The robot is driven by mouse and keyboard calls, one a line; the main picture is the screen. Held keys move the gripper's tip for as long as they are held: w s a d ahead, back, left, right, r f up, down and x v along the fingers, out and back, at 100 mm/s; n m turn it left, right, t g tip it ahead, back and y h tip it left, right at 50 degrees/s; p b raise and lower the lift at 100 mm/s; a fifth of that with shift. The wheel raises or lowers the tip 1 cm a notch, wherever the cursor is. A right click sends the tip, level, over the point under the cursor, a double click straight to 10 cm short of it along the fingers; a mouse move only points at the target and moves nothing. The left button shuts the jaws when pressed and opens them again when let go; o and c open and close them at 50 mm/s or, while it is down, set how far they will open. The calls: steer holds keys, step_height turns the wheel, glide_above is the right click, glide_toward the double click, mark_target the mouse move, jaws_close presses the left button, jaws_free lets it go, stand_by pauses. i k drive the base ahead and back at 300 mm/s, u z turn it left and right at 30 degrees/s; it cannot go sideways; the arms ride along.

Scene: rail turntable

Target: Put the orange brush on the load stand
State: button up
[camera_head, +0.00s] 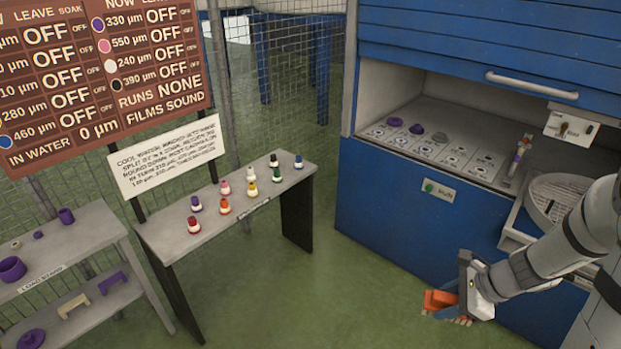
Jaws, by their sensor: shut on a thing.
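My gripper (467,287) is low at the right, in front of the blue cabinet and above the green floor. It is shut on the orange brush (439,300), whose orange body sticks out to the left of the jaws. Part of the brush is hidden behind the gripper. The load stand (52,268) is the grey two-level stand at the far left, with a white label on its front edge. Purple pieces and a tan bracket sit on it. My gripper and the brush are well apart from it.
A grey table (170,243) with several coloured bottles stands between the load stand and the blue cabinet (385,220). A brown sign board (100,70) and a white notice (165,158) stand behind it. Open green floor (330,310) lies between table and cabinet.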

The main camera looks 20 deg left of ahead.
mark_target(79, 239)
steer(key=i, duration=0.1)
steer(key=u, duration=2.7)
steer(key=i, duration=1.3)
